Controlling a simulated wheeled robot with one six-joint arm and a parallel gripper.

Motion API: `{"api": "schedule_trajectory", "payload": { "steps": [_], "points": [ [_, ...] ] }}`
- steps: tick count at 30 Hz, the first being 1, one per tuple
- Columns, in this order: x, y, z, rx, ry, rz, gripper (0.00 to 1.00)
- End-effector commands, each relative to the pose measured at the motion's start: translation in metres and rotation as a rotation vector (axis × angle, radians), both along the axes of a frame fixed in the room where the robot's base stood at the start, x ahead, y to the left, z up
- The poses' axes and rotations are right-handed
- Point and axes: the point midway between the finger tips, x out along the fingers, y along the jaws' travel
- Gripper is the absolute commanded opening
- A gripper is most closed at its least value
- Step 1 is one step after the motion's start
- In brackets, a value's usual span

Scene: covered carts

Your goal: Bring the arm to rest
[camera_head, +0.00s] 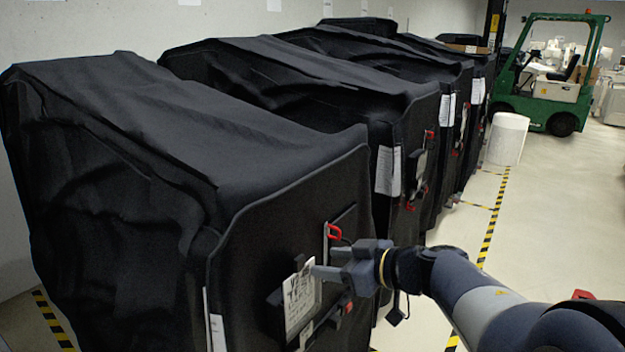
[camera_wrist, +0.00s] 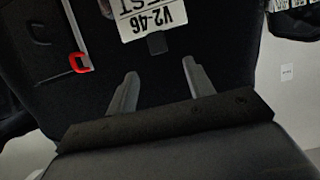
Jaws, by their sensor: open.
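My gripper (camera_head: 322,262) is in front of the near face of the closest black covered cart (camera_head: 250,262). Its fingers point at a white label plate (camera_head: 301,297) with dark lettering on that cart. In the wrist view my gripper (camera_wrist: 158,86) shows two grey fingers spread apart with nothing between them. The label plate (camera_wrist: 150,16), reading "V2-46" and "EST", lies beyond the fingertips at the top. I cannot tell whether the fingertips touch the cart. My arm reaches in from the lower right of the head view.
A red hook (camera_head: 335,232) is on the cart beside the gripper. More covered carts (camera_head: 405,110) stand in a row behind. A white cylinder (camera_head: 507,139) and a green forklift (camera_head: 550,75) are farther back. Pale floor (camera_head: 545,220) with striped tape is clear at right.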

Motion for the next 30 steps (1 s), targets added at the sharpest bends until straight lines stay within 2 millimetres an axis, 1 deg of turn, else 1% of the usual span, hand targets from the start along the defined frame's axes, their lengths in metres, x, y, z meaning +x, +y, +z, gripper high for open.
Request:
{"api": "schedule_trajectory", "payload": {
  "steps": [1, 9, 15, 17, 19, 30],
  "points": [
    [0.005, 0.008, -0.005, 0.001, 0.002, 0.006, 0.50],
    [0.034, 0.045, -0.023, -0.001, 0.000, 0.004, 0.50],
    [0.048, 0.062, -0.030, -0.001, 0.000, 0.002, 0.50],
    [0.048, 0.061, -0.022, 0.000, -0.002, 0.001, 0.50],
    [0.048, 0.061, -0.019, 0.000, -0.001, 0.000, 0.50],
    [0.047, 0.060, -0.019, 0.000, 0.000, 0.000, 0.50]
  ]
}}
